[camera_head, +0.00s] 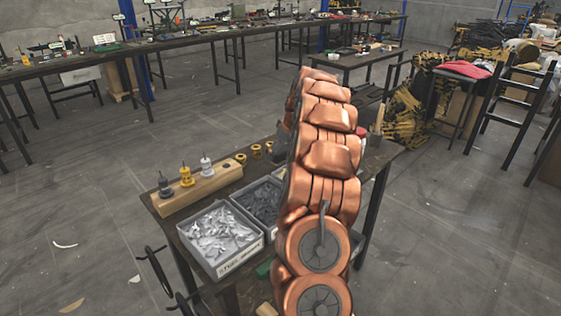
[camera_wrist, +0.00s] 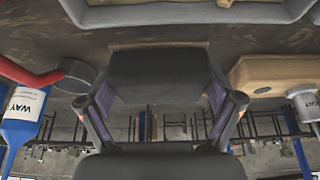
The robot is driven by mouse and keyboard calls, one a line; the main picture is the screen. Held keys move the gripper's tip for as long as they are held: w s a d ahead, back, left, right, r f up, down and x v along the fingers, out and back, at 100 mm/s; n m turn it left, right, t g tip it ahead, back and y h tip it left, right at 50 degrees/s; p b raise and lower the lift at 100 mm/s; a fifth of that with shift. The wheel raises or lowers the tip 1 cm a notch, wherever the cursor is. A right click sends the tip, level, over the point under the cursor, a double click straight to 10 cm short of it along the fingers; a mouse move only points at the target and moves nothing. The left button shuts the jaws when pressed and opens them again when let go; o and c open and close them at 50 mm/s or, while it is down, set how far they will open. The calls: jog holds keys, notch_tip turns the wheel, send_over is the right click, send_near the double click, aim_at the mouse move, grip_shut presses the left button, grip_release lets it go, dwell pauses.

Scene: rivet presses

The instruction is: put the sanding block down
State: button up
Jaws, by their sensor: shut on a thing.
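In the wrist view a dark grey block, which appears to be the sanding block (camera_wrist: 160,72), sits between the two fingers of my gripper (camera_wrist: 162,98). My gripper is shut on it, with purple pads at its sides. The brown bench top (camera_wrist: 120,38) fills the upper part of that view, behind the block. I cannot tell whether the block touches the bench. In the head view my copper-coloured arm covers the middle of the bench (camera_head: 228,186), and hides my gripper and the block.
Grey bins (camera_head: 224,267) of small parts stand at the bench's front left. A wooden rack (camera_head: 206,190) with small bottles lies behind them, near yellow rings (camera_head: 257,151). In the wrist view a blue bottle (camera_wrist: 22,125) and a red tube (camera_wrist: 25,73) are left, a wooden piece (camera_wrist: 270,75) right.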

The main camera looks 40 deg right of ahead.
aim_at(281, 161)
jog(key=shift+f, duration=2)
jog(key=shift+f, duration=0.1)
jog(key=shift+f, duration=0.15)
jog(key=o, duration=0.7)
